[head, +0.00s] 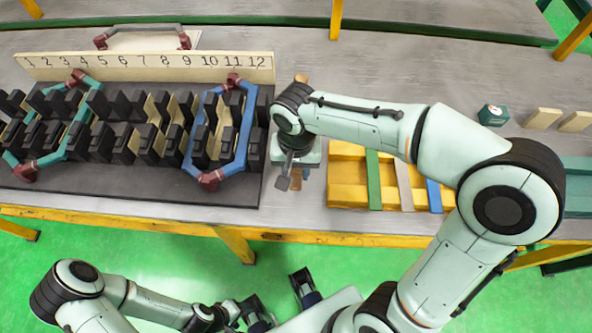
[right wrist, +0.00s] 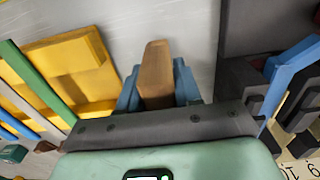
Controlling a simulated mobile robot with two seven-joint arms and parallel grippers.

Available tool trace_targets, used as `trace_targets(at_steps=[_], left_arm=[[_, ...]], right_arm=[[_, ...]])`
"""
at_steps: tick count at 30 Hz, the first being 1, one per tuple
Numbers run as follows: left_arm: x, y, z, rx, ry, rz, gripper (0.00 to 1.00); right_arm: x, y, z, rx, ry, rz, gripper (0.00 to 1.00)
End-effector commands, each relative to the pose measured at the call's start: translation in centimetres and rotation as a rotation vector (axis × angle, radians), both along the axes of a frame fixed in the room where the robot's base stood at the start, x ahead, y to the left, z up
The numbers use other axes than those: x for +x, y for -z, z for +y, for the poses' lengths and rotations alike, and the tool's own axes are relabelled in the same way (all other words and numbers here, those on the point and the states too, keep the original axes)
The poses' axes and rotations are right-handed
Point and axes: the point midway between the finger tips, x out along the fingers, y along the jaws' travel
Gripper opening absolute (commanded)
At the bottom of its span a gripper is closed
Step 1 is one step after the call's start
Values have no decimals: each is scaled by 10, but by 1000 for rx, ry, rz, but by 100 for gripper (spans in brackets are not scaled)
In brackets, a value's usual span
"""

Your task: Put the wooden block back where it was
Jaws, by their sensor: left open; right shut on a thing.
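The brown wooden block (right wrist: 156,72) is between the blue fingers of my right gripper (right wrist: 158,88) in the right wrist view. My left gripper (head: 281,299) is open and empty in front of the table, over the green floor.
The stator base carries black slots, a numbered board (head: 150,67), a teal coil (head: 90,85) and a blue coil (head: 246,120). Green, grey and blue strips lie across the yellow tray. A small green box (head: 493,115) and two pale blocks (head: 543,118) stand at the right.

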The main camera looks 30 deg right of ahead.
Motion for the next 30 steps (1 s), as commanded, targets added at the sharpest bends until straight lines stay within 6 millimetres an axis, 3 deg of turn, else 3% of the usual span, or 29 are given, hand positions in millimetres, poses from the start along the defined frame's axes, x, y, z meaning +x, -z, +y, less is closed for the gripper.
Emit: trace_targets(at_steps=[3, 15, 16, 18, 30], left_arm=[[-1, 2, 0, 0, 0, 1, 61], [-1, 5, 0, 0, 0, 2, 61], [-1, 5, 0, 1, 0, 2, 61], [-1, 4, 0, 1, 0, 2, 61], [0, 0, 0, 0, 0, 0, 61]], right_arm=[[0, 10, 0, 0, 0, 0, 0], [0, 15, 0, -1, 0, -1, 0], [0, 14, 0, -1, 0, -1, 43], [0, 14, 0, -1, 0, -1, 59], [1, 4, 0, 1, 0, -4, 59]])
